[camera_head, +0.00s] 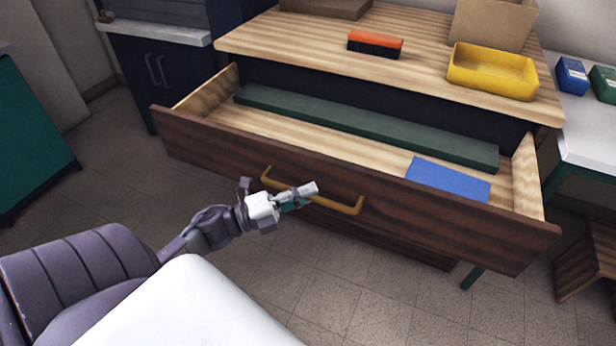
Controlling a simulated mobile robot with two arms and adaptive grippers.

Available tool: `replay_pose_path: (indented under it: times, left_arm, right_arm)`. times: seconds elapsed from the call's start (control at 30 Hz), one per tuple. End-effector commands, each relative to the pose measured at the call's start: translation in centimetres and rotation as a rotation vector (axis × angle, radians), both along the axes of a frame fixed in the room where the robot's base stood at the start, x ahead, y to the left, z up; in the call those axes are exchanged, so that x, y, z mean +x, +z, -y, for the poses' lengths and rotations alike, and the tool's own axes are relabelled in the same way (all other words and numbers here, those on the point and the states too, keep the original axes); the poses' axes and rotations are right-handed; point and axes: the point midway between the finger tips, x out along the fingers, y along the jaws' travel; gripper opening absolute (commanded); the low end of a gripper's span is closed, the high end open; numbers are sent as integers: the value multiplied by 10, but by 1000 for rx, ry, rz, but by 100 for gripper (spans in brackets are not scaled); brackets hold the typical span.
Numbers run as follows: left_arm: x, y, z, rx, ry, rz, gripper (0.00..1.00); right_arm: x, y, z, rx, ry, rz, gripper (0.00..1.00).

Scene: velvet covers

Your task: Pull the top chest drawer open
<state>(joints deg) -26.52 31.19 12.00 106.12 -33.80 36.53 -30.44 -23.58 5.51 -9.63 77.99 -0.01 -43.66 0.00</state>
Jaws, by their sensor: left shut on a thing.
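The top chest drawer (390,206) stands pulled out from the wooden chest (300,41), its inside showing. It has a dark wood front and a brass-coloured bar handle (344,207). My left gripper (306,193) is at the left half of the handle and shut on it; the fingers hide part of the bar. Inside the drawer lie a long green bar (370,126) towards the back and a flat blue piece (448,180) near the front right. My right gripper is not in the view.
On the chest top are a red-and-black brush or block (375,44), a yellow tray (491,73) and a cardboard box (492,22). A white side table (590,139) with small blue and green boxes stands right. A wooden crate (588,262) is lower right. Tiled floor is clear at left.

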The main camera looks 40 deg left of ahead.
Motion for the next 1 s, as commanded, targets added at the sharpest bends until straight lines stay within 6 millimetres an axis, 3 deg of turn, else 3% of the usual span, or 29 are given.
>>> replay_pose_path:
  times: [0.37, 0.4, 0.57, 0.87, 1.0]
  left_arm:
    - [-1, -1, 1, 0, -1, 0, 0]
    - [-1, -1, 1, 1, -1, -1, 17]
    - [-1, 0, 0, 0, 0, 0, 41]
    - [-2, 0, 0, 0, 1, 0, 41]
    - [-12, -3, -7, -1, 2, -4, 41]
  right_arm:
    - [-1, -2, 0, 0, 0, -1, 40]
    - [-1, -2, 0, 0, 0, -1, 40]
    - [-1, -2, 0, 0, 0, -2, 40]
    - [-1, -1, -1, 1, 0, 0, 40]
    - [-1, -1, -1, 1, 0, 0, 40]
